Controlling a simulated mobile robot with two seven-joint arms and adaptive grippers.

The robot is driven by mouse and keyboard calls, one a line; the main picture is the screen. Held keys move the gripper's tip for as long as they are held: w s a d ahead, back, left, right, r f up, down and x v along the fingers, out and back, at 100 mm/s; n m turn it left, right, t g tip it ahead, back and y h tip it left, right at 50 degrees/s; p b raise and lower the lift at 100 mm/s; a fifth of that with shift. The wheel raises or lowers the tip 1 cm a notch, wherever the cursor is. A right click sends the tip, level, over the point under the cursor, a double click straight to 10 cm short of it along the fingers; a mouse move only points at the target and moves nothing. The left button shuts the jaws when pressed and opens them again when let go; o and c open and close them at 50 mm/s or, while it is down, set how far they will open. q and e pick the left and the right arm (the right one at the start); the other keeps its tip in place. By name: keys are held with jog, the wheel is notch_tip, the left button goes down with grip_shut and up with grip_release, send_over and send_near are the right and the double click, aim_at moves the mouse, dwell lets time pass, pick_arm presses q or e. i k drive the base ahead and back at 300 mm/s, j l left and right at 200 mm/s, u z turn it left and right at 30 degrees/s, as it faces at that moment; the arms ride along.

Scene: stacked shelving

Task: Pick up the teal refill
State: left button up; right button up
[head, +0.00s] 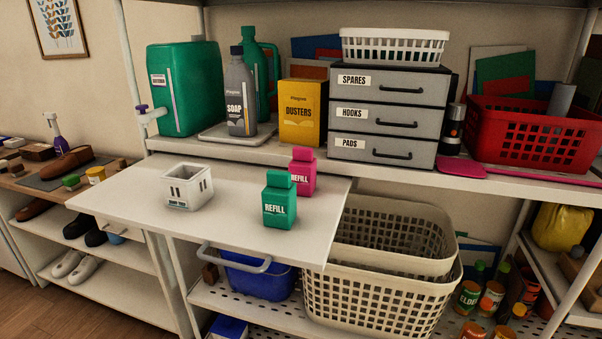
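The teal refill (279,205) is a small green-teal bottle with a matching cap and a white REFILL label. It stands upright on the white pull-out board (235,237), near the board's right front part. A pink refill (303,175) of the same shape stands upright just behind it and to the right, partly hidden by it. A small white slotted holder (187,186) with a label on its front stands on the board to the left. Neither of my grippers shows in the head view.
Behind the board, a shelf holds a large green canister (190,95), a grey soap bottle (239,105), a yellow dusters box (302,112), grey drawers (384,117) and a red basket (538,142). Beige baskets (375,305) sit below right. The board's front left is clear.

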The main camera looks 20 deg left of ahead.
aim_at(280, 197)
jog(key=l+u, duration=0.35)
jog(key=l, duration=0.55)
jog(key=k+l+u, duration=0.1)
jog(key=l+u, duration=0.3)
jog(key=l, duration=0.45)
